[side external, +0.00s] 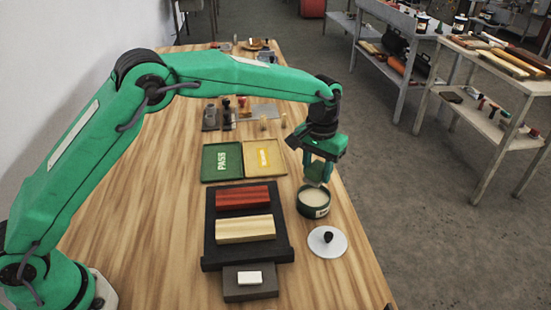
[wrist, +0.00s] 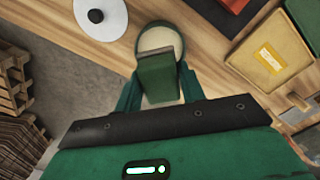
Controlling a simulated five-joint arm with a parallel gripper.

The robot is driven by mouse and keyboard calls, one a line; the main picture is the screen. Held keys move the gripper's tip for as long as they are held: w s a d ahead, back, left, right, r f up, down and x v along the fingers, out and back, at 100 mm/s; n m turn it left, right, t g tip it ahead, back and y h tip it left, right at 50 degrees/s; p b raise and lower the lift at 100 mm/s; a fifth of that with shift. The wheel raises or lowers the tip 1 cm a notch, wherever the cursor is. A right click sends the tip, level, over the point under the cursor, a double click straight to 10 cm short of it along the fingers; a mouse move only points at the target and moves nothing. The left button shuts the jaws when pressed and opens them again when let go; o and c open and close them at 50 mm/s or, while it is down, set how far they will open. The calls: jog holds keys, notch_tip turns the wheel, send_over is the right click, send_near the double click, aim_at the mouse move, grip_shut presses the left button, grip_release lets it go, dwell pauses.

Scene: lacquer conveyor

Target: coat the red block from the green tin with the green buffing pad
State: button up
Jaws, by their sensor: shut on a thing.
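The red block (side external: 243,196) lies on a black tray-like conveyor bed (side external: 211,236), beyond a pale wood block (side external: 245,229). The green tin (side external: 314,208) stands open to the right of the bed, with pale cream contents; its rim also shows in the wrist view (wrist: 143,40). My gripper (side external: 318,172) is shut on the green buffing pad (wrist: 158,80), pointing down over the tin. The pad's lower end is at the tin's mouth; I cannot tell whether it touches the contents. A corner of the red block (wrist: 235,4) shows in the wrist view.
A white lid with a black knob (side external: 327,242) lies right of the bed. A green PASS tray (side external: 221,160) and a yellow tray (side external: 263,157) lie behind it. A dark box with a white piece (side external: 249,278) is in front. The table's right edge is close to the tin.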

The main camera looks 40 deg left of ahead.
aim_at(313, 199)
jog(key=shift+f, duration=0.1)
jog(key=shift+f, duration=2.9)
jog(key=shift+f, duration=0.5)
jog(key=shift+r, duration=3.55)
jog(key=shift+a, duration=0.1)
jog(key=s+a+r, duration=0.4)
jog(key=s+a, duration=0.3)
jog(key=a, duration=0.3)
jog(key=s+a+r, duration=0.4)
jog(key=s+a, duration=0.3)
jog(key=a, duration=0.4)
jog(key=shift+s+a+r, duration=0.2)
jog(key=shift+s+r, duration=0.1)
jog(key=shift+r, duration=0.1)
